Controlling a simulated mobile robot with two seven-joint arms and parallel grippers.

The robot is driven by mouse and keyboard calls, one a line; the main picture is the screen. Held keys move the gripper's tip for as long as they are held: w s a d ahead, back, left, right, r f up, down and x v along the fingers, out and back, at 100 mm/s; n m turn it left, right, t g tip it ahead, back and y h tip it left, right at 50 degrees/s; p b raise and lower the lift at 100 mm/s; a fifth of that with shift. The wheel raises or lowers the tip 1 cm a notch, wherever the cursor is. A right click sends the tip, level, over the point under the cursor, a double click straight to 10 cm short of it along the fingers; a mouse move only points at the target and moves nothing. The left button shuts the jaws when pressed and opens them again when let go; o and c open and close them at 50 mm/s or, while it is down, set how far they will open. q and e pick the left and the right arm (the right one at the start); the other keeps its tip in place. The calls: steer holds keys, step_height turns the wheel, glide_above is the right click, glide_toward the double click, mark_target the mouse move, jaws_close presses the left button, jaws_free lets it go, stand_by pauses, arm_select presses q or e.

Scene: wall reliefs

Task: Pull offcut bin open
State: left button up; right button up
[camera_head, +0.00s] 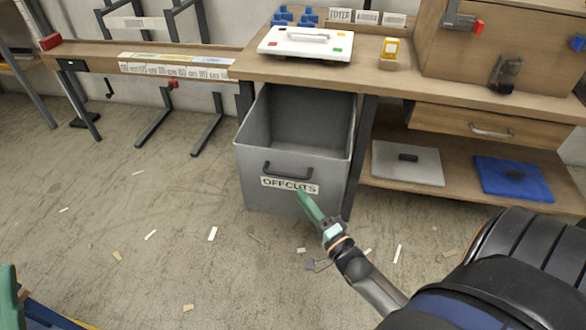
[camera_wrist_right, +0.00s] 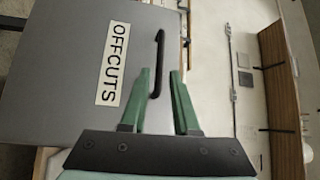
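The grey offcut bin (camera_head: 255,160) stands pulled out from under the workbench, and I see down into its empty-looking inside. Its front has a dark bar handle (camera_head: 288,172) above a white OFFCUTS label (camera_head: 290,186). My right gripper (camera_head: 305,198) is in front of the bin, near the label's lower right. In the right wrist view its green fingers (camera_wrist_right: 161,72) are apart, and one end of the handle (camera_wrist_right: 159,52) shows between them; I cannot tell whether they touch it. A green part of my left gripper (camera_head: 9,298) shows at the lower left edge; its fingertips are hidden.
A shelf at right carries a grey lid (camera_head: 407,165) and a blue lid (camera_head: 512,180). The floor before the bin is open, with scattered offcuts.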

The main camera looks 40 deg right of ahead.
steer(key=shift+s+a+f, duration=0.1)
steer(key=shift+s+f, duration=0.05)
steer(key=shift+s, duration=0.6)
steer(key=shift+s+f, duration=0.1)
steer(key=shift+s, duration=0.65)
